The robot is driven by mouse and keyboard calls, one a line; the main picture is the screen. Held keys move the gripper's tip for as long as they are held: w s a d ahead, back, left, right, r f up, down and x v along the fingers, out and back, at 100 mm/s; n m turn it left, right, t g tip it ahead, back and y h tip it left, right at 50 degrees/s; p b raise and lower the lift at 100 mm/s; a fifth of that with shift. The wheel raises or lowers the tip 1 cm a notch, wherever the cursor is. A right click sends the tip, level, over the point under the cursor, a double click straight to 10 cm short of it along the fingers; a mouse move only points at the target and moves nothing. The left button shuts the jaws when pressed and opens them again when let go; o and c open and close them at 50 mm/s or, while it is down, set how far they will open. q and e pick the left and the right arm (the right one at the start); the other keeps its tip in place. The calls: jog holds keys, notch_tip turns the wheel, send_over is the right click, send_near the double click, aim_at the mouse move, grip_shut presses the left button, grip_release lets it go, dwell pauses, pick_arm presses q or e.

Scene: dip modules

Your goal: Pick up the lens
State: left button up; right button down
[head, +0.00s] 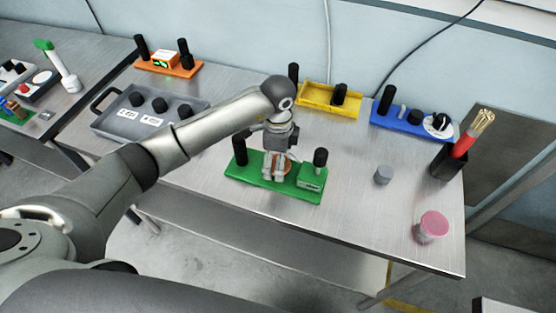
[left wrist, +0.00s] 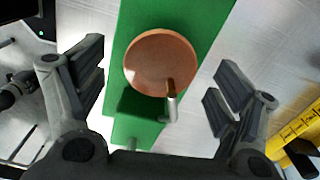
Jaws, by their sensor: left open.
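A round copper-coloured disc (left wrist: 160,62), which looks like the lens, sits on the green module (left wrist: 130,30) beside a small metal post (left wrist: 171,104). In the head view the green module (head: 245,178) lies on the middle of the metal table, and the disc (head: 267,169) is partly hidden by my left gripper (head: 278,168). My left gripper (left wrist: 158,84) is open over the module, with the disc in the gap between its fingers; contact cannot be told. My right gripper is not in view.
Black knobs (head: 240,150) (head: 320,157) stand at the module's ends. A grey tray (head: 108,127), orange module (head: 185,72), yellow module (head: 345,108) and blue module (head: 388,122) lie behind. A pink-topped cylinder (head: 433,224) and grey cylinder (head: 383,175) stand at right. The table (head: 350,220) is clear in front.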

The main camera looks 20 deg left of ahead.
pick_arm(q)
jog(key=shift+f, duration=0.15)
jog(key=shift+c, duration=0.3)
jog(key=c, duration=0.9)
